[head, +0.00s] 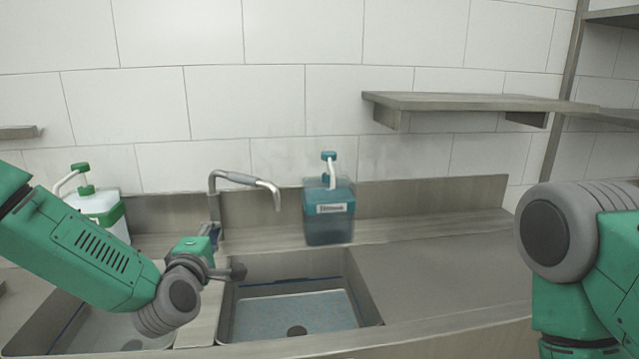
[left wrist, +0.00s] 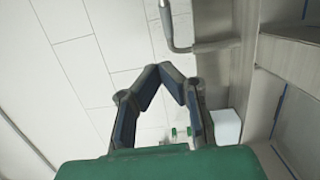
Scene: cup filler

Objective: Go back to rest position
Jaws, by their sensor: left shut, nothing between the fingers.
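My left arm comes in from the left in the head view, and its gripper (head: 238,271) is in front of the faucet, near the left edge of the right sink basin. In the left wrist view the same gripper (left wrist: 172,68) has its fingertips together, with nothing between them. My right arm (head: 575,250) shows at the right edge of the head view; its gripper is out of view.
A faucet (head: 245,180) rises behind the basins. A blue dispenser (head: 329,215) and a white-green dispenser (head: 108,215) stand on the back ledge. The right basin (head: 300,310) is empty. The counter (head: 430,270) right of it is clear. A shelf (head: 470,102) hangs above.

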